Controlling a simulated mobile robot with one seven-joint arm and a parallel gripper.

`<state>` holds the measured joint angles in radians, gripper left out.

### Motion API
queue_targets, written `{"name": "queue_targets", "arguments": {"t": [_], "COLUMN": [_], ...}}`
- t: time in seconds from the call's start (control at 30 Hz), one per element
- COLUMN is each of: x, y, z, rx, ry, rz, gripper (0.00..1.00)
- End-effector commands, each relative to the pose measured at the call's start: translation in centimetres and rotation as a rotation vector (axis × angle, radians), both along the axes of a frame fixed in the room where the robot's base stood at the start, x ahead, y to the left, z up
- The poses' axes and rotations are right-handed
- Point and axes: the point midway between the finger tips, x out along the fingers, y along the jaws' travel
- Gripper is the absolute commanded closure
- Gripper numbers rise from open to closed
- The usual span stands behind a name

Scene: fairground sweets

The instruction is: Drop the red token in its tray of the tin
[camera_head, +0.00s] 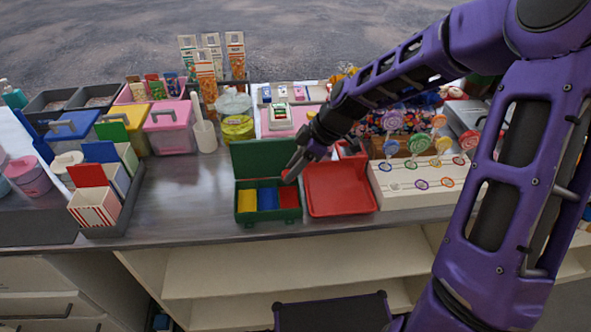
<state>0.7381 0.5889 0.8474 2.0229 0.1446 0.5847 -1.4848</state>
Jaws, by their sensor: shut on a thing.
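The green tin (240,221) stands on the counter near its front edge, its lid raised at the back. Inside it are a yellow tray (247,201), a blue tray (268,199) in the middle and a red tray (288,197) on the right. My gripper (289,171) reaches in from the upper right and is above the back right part of the tin. It is shut on the red token (285,174), a small red patch at the fingertips. The token appears above the red tray, apart from it; the fingers partly hide it.
A shallow red tray-like box (340,190) stands right beside the tin. A white lollipop stand (415,188) is farther right, near my arm. Striped boxes (93,208) stand at the left. The counter (185,205) left of the tin is clear.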

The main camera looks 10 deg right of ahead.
Motion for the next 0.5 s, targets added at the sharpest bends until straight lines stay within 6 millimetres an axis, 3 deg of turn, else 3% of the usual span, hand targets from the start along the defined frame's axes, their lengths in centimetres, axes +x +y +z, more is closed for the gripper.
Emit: {"name": "queue_targets", "arguments": {"t": [0.5], "x": [0.0], "y": [0.0], "z": [-5.7], "rx": [-0.001], "ry": [0.001], "rz": [-0.004], "gripper": [1.0]}}
